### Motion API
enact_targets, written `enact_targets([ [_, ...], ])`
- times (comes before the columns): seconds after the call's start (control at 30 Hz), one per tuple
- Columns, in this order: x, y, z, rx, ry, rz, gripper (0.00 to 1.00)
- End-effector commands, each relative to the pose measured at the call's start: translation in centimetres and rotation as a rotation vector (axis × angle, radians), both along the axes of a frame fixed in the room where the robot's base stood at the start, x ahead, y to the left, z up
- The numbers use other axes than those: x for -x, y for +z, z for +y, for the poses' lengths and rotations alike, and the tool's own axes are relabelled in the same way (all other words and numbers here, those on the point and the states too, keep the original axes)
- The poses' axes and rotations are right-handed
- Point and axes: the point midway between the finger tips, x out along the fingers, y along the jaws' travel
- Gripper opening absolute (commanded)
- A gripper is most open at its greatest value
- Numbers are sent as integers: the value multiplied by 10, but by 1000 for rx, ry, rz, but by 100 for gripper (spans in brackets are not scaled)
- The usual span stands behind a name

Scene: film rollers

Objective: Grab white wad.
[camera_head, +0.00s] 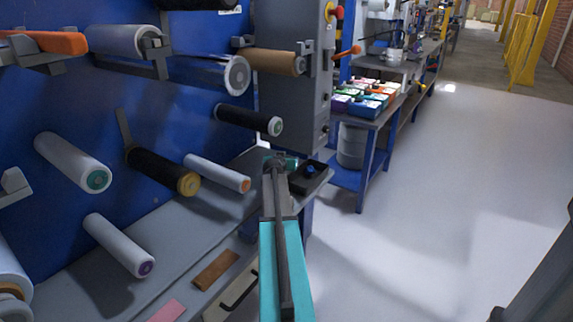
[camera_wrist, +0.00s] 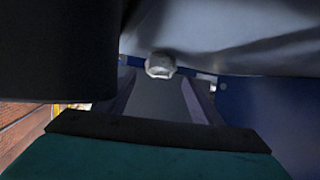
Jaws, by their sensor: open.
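A small pale, crumpled lump, which looks like the white wad (camera_wrist: 160,65), shows in the upper middle of the wrist view. It sits at the edge of a grey surface, just beyond the far end of my gripper's grey and dark parts. I cannot tell whether they touch it. I cannot make out the wad in the head view. There, my gripper (camera_head: 281,163) is at the end of my teal arm, over the right end of the grey bench and just left of a black tray. My gripper is open, and I see nothing held in it.
The black tray (camera_head: 312,178) holds a small blue item. Rollers, including a white one (camera_head: 217,172) and a black one (camera_head: 248,119), stick out from the blue panel on the left. A blue side table (camera_head: 360,181) with colored boxes stands beyond.

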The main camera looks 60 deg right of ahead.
Motion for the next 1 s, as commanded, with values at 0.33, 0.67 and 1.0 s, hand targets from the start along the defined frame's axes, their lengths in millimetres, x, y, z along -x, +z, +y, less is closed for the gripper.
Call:
enact_targets([
  [0.33,-1,0,1,0,1,0,51],
  [0.67,-1,0,1,0,1,1,17],
  [1.0,-1,3,1,1,2,0,16],
])
